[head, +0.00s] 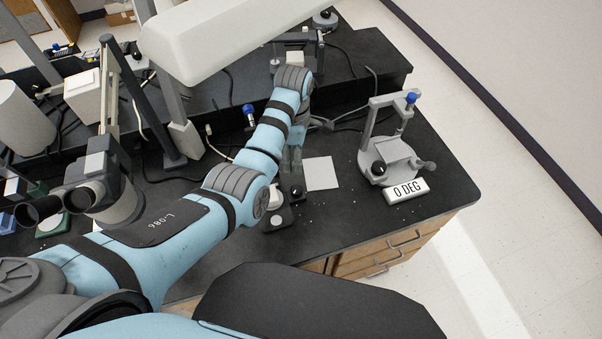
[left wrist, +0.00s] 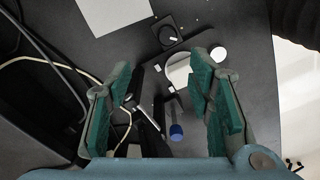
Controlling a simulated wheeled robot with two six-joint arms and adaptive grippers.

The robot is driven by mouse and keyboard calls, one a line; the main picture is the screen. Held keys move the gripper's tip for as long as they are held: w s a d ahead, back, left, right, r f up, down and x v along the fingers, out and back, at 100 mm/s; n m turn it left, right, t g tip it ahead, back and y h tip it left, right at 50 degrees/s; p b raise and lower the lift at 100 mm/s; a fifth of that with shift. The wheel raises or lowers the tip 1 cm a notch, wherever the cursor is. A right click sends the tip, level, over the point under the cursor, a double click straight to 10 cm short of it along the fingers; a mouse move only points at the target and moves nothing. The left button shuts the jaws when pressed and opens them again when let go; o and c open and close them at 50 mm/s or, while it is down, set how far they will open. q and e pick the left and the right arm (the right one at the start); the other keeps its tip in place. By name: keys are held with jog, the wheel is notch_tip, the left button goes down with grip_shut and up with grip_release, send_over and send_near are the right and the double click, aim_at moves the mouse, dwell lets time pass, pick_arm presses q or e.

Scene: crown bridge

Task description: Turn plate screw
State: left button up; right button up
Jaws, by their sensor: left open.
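My left gripper (head: 292,165) hangs down from its wrist over the bench, above a small device with a pale disc (head: 275,195) and a black knob (head: 297,192). In the left wrist view its jaws (left wrist: 163,80) are open with teal pads and nothing between them in grasp. Between and beyond the pads show a pale round plate (left wrist: 180,70), a black block with a round dial (left wrist: 168,36) and a blue-capped rod (left wrist: 176,131). A blue knob (head: 248,110) stands left of the forearm. I cannot make out which part is the plate screw. My right gripper is not in view.
A microscope (head: 105,185) stands at the left. A white sheet (head: 320,173) lies beside the gripper. Cables (left wrist: 60,65) run over the bench.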

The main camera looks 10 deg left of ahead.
pick_arm(q)
jog(key=b, duration=0.3)
send_over(296, 189)
jog(key=f, duration=0.8)
jog(key=shift+s+f, duration=0.15)
jog(key=shift+s, duration=0.2)
jog(key=f+b, duration=0.1)
jog(key=f, duration=0.1)
jog(key=w+f+b, duration=0.1)
jog(key=f, duration=0.2)
jog(key=shift+b, duration=0.35)
jog(key=shift+w+f, duration=0.1)
jog(key=shift+f, duration=0.05)
jog(key=shift+s+r, duration=0.25)
jog(key=c, duration=0.4)
grip_shut()
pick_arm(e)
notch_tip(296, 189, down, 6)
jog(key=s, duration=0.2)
